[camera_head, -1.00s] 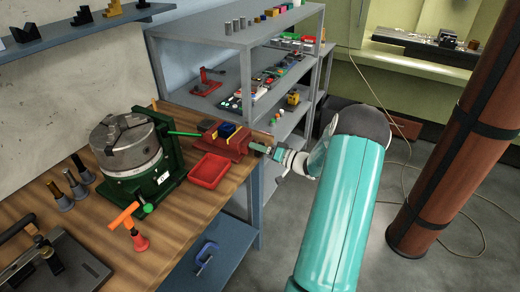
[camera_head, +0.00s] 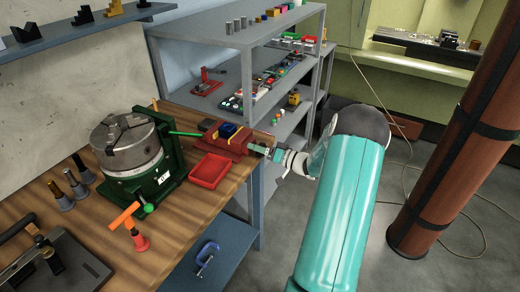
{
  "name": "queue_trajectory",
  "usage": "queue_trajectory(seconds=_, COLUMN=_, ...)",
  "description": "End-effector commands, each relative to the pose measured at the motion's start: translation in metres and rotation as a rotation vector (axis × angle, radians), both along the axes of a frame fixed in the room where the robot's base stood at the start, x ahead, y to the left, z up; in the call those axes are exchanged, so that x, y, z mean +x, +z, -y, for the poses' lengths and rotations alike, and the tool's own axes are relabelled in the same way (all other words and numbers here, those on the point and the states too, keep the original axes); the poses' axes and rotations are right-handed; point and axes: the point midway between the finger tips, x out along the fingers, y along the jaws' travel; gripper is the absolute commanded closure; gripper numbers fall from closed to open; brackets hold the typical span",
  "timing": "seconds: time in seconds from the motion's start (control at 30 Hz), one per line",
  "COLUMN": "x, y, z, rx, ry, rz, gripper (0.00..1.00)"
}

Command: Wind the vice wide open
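The red vice (camera_head: 224,143) sits on the wooden bench near its right end. A dark blue block (camera_head: 228,130) is between its jaws, with yellow strips beside it. My gripper (camera_head: 262,150) is at the right end of the vice, at the side where its screw end faces me. The vice handle is small and largely hidden by the gripper. The fingers are too small to tell whether they are open or shut on the handle. My teal arm reaches in from the lower right.
A red tray (camera_head: 209,170) lies in front of the vice. A green rotary table with a grey chuck (camera_head: 127,146) stands left of it, its green handle pointing toward the vice. A grey shelf rack (camera_head: 245,68) stands behind. Floor is open at right, beside a brown column (camera_head: 462,130).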

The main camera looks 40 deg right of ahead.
Motion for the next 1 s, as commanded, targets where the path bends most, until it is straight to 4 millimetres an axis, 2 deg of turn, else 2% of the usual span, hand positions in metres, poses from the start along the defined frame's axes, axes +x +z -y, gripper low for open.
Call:
queue_trajectory(seconds=0.23, x=-0.004, y=0.0, z=0.002, rx=0.0, ry=-0.002, rz=-0.001, gripper=0.3)
queue_trajectory(seconds=0.37, x=-0.017, y=0.0, z=0.008, rx=0.0, ry=-0.004, rz=-0.001, gripper=0.3)
queue_trajectory(seconds=0.8, x=-0.104, y=0.0, z=0.038, rx=0.0, ry=-0.004, rz=0.0, gripper=0.3)
queue_trajectory(seconds=1.0, x=-0.126, y=0.0, z=0.046, rx=0.0, ry=0.0, rz=0.0, gripper=0.3)
